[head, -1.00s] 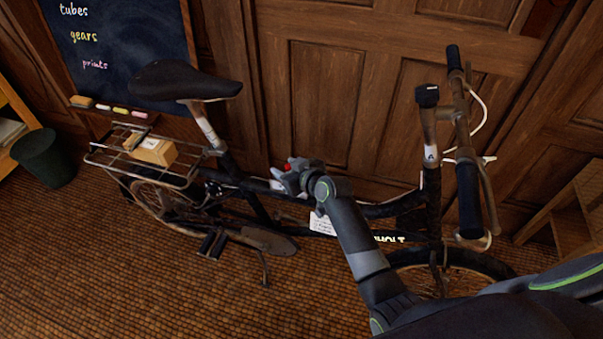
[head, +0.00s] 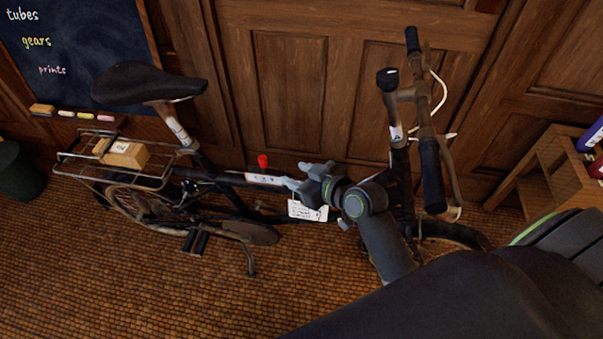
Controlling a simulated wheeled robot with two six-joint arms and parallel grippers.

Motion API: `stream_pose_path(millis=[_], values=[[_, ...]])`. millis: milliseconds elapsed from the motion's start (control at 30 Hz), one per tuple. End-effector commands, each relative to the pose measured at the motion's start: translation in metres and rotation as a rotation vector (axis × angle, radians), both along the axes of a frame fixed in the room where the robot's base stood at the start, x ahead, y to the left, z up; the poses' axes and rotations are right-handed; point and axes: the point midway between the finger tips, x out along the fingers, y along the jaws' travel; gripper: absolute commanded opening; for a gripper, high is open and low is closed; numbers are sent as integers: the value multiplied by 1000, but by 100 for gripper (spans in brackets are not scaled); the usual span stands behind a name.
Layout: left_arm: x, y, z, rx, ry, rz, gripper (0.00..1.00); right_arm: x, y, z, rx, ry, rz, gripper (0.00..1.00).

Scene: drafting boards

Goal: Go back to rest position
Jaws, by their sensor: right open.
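My right gripper (head: 297,177) is open and empty in front of the bicycle's top tube, its fingers pointing left. A small red piece (head: 263,161) stands upright at the top tube, left of the fingertips and apart from them. A white marked label (head: 265,179) is on the tube just below it. The dark bicycle (head: 222,176) stands upright along the door, and my right arm hides part of its frame and front wheel. My left gripper is out of view.
The handlebar (head: 429,165) rises close to the right of my forearm. A white paper tag (head: 308,211) hangs below the tube. A rear rack (head: 75,165) carries a wooden block (head: 127,154). A wooden shelf (head: 545,183) stands at right. The floor in front is clear.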

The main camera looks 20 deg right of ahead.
Motion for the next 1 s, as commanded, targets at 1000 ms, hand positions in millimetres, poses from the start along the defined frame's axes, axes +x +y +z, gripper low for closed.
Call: stream_pose_path(millis=[1000], values=[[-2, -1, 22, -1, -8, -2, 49, -23, -36, -97, -13, 233, -147, 43]])
